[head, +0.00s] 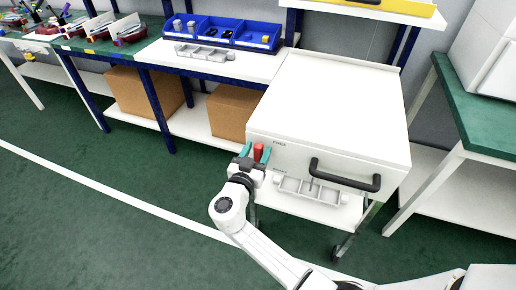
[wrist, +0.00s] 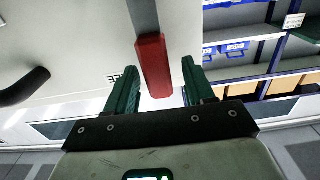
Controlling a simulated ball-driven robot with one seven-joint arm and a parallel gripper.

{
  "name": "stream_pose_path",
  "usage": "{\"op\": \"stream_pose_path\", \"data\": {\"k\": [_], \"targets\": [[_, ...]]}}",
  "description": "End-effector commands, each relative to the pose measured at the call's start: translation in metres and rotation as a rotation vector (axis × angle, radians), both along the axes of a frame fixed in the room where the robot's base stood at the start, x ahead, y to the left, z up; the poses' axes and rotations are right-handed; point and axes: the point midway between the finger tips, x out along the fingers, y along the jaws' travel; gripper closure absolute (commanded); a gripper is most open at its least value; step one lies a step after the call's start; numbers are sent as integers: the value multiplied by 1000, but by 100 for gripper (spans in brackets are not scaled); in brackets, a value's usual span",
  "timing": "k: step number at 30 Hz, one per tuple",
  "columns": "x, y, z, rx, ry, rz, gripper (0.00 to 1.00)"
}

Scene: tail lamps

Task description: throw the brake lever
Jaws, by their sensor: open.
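The brake lever (head: 258,152) has a red grip and sits at the left front corner of a white cart (head: 330,95). In the wrist view the red grip (wrist: 153,66) is on a grey bar that comes down from the top edge. My gripper (head: 254,155) is at the lever, its teal fingers open on either side of the red grip. In the wrist view the gripper (wrist: 156,82) shows a gap between the grip and each finger, wider on the right. How deep the grip sits between the fingers is hard to tell.
A black handle (head: 345,174) sticks out from the cart's front, right of the lever. A grey tray (head: 312,190) lies on the cart's lower shelf. A green-topped bench (head: 465,110) stands at the right. Cardboard boxes (head: 232,110) sit under the back bench. The green floor at left is clear.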

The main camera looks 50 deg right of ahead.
Motion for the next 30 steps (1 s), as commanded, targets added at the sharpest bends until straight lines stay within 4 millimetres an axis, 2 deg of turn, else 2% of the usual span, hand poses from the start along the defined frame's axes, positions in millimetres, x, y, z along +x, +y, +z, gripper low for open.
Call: {"op": "stream_pose_path", "data": {"k": [4, 13, 30], "targets": [[2, -9, 0, 1, 1, -1, 47], [3, -10, -1, 1, 1, -1, 48], [3, -9, -1, 1, 1, 0, 100]]}}
